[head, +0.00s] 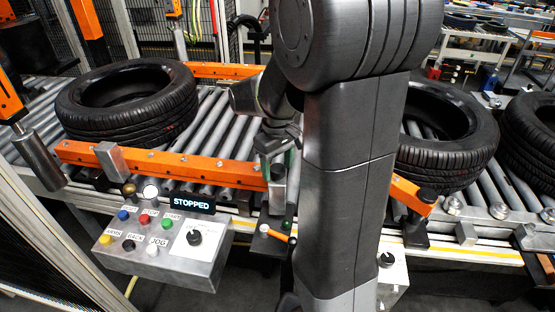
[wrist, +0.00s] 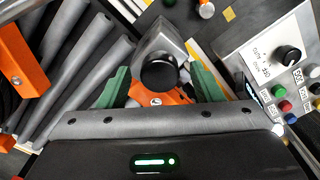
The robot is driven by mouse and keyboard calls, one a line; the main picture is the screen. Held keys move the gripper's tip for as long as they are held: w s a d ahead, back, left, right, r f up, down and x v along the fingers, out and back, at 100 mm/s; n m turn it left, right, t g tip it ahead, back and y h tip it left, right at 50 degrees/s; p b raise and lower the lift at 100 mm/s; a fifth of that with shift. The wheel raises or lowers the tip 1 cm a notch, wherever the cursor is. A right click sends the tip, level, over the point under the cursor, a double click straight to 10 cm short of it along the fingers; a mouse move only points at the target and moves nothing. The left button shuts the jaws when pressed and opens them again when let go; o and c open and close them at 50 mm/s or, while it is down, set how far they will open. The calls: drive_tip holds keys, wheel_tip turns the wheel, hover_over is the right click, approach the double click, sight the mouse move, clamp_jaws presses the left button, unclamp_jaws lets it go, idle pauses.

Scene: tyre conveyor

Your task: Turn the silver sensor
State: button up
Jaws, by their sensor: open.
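The silver sensor (wrist: 163,40) is a metal block with a round black face, at the top middle of the wrist view. In the head view the silver sensor (head: 278,194) stands at the orange rail, partly hidden by my arm. My gripper (wrist: 157,72) has green fingers, one on each side of the sensor. The fingers are apart, and whether they touch the sensor I cannot tell. In the head view my gripper (head: 280,158) is just above the sensor, mostly hidden behind my arm.
A tyre (head: 130,110) lies on the rollers at left, another tyre (head: 445,140) at right. Orange rails (head: 160,165) cross the conveyor. A control box (head: 165,250) with coloured buttons and a black knob stands in front, under a display (head: 192,202) reading STOPPED. Another silver block (head: 110,158) is at left.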

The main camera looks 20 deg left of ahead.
wheel_tip(320, 180, up, 14)
drive_tip(key=shift+b, duration=0.3)
drive_tip(key=shift+f, duration=0.1)
idle(1.1)
